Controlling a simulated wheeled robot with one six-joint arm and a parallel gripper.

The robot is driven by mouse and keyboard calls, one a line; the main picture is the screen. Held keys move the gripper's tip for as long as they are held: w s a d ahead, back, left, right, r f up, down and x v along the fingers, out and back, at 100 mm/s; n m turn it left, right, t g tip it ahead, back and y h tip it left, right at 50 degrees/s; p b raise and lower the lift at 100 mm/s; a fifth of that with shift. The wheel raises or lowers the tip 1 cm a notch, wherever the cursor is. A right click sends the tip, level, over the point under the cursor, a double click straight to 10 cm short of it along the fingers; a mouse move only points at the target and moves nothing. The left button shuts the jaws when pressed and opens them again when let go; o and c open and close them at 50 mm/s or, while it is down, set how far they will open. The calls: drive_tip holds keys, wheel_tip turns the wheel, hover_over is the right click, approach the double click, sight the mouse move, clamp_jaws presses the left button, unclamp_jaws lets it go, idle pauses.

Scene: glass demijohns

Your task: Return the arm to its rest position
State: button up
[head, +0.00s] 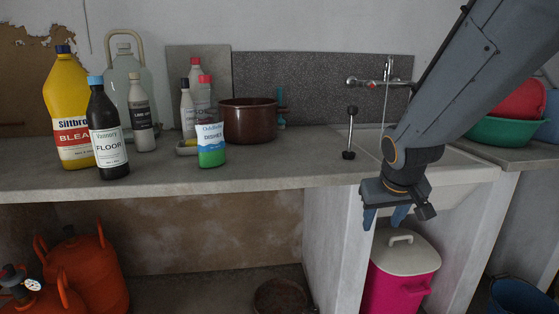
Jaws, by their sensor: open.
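My gripper (385,218) is at the right of the head view, at the end of my grey-blue arm, which comes in from the upper right. The gripper points down, in front of the counter's edge and the sink. Its two blue fingers are apart and nothing shows between them. It appears above the pink bin (398,280) with a pale lid. My arm covers part of the sink (455,168) and the wall behind it.
A plunger-like black-ended rod (350,130) stands by the sink. Orange gas cylinders (85,265) stand below left.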

drive_tip(key=s+a+f+g+y+b, duration=0.1)
drive_tip(key=s+a+f+g+b, duration=0.25)
drive_tip(key=s, duration=0.65)
drive_tip(key=s+a+f+g+y, duration=0.15)
drive_tip(key=s+a+f, duration=0.35)
drive_tip(key=s, duration=0.5)
drive_tip(key=d+r+h+p, duration=0.1)
drive_tip(key=d+r+p, duration=0.2)
drive_tip(key=r+p, duration=0.4)
drive_tip(key=p, duration=0.5)
drive_tip(key=shift+d+r, duration=0.3)
drive_tip(key=shift+d, duration=0.05)
drive_tip(key=shift+d+m, duration=0.1)
drive_tip(key=shift+m, duration=0.2)
